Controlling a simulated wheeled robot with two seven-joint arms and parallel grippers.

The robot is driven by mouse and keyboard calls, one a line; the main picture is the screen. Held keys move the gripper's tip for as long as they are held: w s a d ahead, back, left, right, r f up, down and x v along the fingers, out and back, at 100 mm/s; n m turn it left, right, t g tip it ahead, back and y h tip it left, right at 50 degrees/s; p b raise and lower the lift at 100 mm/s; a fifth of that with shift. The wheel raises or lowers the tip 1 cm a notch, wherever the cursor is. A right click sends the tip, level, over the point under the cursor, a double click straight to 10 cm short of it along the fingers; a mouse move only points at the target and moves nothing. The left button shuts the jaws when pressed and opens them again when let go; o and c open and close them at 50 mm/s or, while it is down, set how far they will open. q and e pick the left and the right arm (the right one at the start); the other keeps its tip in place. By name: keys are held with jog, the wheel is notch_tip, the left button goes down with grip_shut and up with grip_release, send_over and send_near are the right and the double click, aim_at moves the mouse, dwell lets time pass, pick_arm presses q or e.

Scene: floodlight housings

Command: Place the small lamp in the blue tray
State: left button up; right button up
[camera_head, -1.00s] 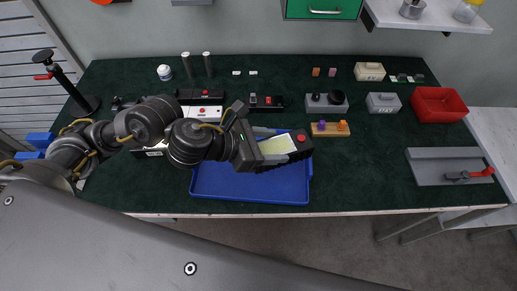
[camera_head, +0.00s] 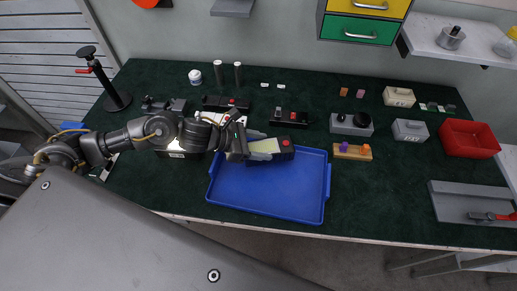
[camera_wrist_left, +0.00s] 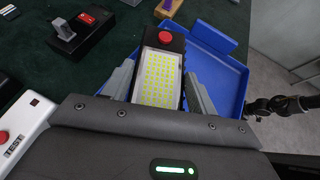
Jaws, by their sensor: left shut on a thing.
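The small lamp (camera_head: 279,149) is a black housing with a pale yellow LED panel and a red button. It is over the back part of the blue tray (camera_head: 270,200), near its far edge. It also shows in the left wrist view (camera_wrist_left: 160,80), between the two fingers. My left gripper (camera_head: 262,148) is shut on the lamp; it also shows in the wrist view (camera_wrist_left: 160,92). I cannot tell whether the lamp touches the tray floor. The tray (camera_wrist_left: 226,68) is otherwise empty where visible. My right gripper is out of view.
Black devices with red switches (camera_head: 289,118) stand behind the tray. A wooden block with purple and orange pieces (camera_head: 352,152) is close to its right. A white TEST box (camera_wrist_left: 24,132) lies left in the wrist view. A red bin (camera_head: 469,138) stands far right.

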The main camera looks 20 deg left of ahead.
pick_arm(q)
jog(key=shift+w+a+f, duration=0.25)
jog(key=shift+a+f, duration=0.05)
jog(key=shift+a+f+p, duration=0.15)
jog(key=shift+f+p, duration=0.2)
notch_tip(320, 180, down, 2)
jog(key=shift+f+p, duration=0.1)
jog(key=shift+p, duration=0.6)
jog(key=shift+f, duration=0.3)
jog(key=shift+w+f, duration=0.1)
jog(key=o, duration=1.3)
